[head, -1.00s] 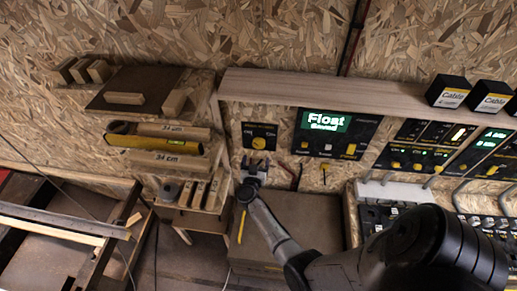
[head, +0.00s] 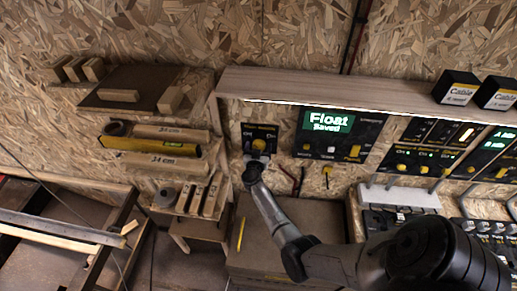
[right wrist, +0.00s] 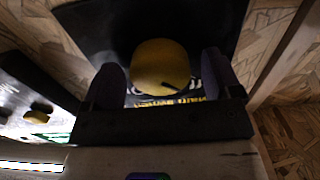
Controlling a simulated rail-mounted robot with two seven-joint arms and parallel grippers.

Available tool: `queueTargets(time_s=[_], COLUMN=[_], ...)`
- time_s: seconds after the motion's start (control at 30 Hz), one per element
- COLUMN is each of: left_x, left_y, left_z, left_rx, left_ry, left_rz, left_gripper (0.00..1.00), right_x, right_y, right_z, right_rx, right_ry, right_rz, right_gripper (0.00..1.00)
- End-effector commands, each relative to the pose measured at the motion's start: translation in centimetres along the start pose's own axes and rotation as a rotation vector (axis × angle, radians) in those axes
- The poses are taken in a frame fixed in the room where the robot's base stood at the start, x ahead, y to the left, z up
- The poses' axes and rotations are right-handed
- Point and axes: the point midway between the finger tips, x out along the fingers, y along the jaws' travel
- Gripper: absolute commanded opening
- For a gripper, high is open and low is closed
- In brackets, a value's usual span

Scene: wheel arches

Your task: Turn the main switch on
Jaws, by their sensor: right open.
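The main switch is a black panel (head: 247,131) with a round yellow knob (head: 259,144), set on the chipboard wall under the wooden shelf. In the right wrist view the yellow knob (right wrist: 160,66) shows large, with a small dark mark on its face. My right gripper (head: 257,157) is at the panel, open, and hides part of its lower half. In the right wrist view my right gripper's two dark fingers (right wrist: 162,78) stand one on each side of the knob. I cannot tell whether they touch it. My left gripper is not in view.
A lit "Float" display panel (head: 337,135) is just right of the switch. The shelf (head: 330,92) overhangs above. Wooden blocks and a yellow level (head: 150,144) are at left.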

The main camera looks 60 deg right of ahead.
Motion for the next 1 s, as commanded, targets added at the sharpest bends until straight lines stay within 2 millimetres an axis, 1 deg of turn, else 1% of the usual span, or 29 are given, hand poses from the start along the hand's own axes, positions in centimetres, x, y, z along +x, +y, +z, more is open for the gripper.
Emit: queueTargets(time_s=[0.03,0.07,0.5,0.53,0.77,1.0], left_x=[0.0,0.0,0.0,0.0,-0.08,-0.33], left_y=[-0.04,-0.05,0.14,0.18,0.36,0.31], left_z=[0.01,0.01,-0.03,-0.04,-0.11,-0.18], left_rx=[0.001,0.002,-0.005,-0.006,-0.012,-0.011], left_ry=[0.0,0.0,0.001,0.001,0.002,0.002], left_rz=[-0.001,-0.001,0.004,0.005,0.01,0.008], left_gripper=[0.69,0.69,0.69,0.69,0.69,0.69], right_x=[-0.01,-0.01,-0.04,-0.04,-0.04,-0.07], right_y=[0.0,-0.01,-0.01,-0.01,-0.02,-0.05], right_z=[0.0,0.0,0.02,0.02,0.0,-0.03], right_rx=[0.0,0.0,0.0,0.0,0.029,0.17], right_ry=[0.0,0.0,0.0,0.0,0.0,-0.001], right_rz=[0.0,0.0,0.0,0.0,0.0,0.0], right_gripper=[0.81,0.78,0.36,0.35,0.35,0.35])
